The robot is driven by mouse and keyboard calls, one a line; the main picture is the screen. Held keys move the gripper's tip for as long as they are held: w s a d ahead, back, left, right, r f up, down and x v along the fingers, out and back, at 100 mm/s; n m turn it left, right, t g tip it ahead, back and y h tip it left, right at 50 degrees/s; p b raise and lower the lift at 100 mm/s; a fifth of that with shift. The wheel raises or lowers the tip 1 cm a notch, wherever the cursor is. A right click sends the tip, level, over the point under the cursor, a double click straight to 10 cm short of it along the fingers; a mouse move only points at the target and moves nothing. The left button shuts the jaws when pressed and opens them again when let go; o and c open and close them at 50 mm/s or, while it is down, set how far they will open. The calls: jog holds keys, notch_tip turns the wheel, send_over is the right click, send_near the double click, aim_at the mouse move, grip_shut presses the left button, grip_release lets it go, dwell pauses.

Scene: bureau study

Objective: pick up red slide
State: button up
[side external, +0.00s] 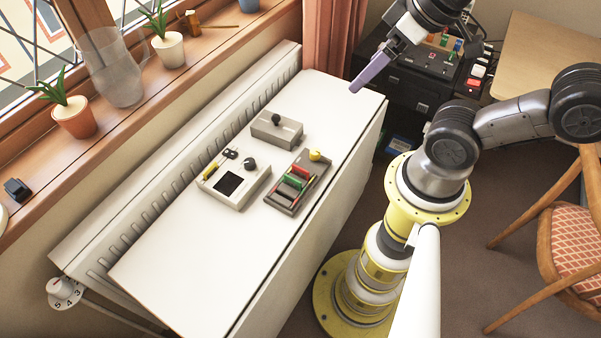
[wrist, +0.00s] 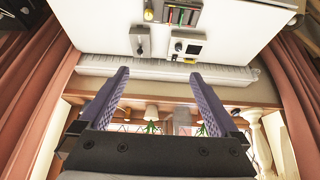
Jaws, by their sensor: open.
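The red slide (side external: 299,171) is a small red block on a grey slider panel (side external: 279,203), beside green slides (side external: 292,182). The panel lies on the white table (side external: 190,270). My gripper (side external: 354,90) is high above the far right end of the table, well apart from the panel. In the wrist view its two purple fingers (wrist: 158,73) are spread wide with nothing between them.
A box with a black screen (side external: 232,183) and a grey box with a black knob (side external: 276,130) stand beside the panel. A yellow knob (side external: 315,155) sits at the panel's far end. A radiator (side external: 130,210) and potted plants on the sill (side external: 215,40) line the left. The near table is clear.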

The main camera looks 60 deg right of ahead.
jog(key=m, duration=0.2)
jog(key=m+g, duration=0.6)
jog(key=m, duration=1)
send_over(303, 170)
notch_tip(303, 170, down, 19)
notch_tip(303, 170, down, 7)
jog(key=shift+r, duration=0.1)
jog(key=shift+w+f, duration=0.2)
jog(key=shift+f, duration=1.45)
jog(key=shift+w+f, duration=0.2)
jog(key=shift+f, duration=1.4)
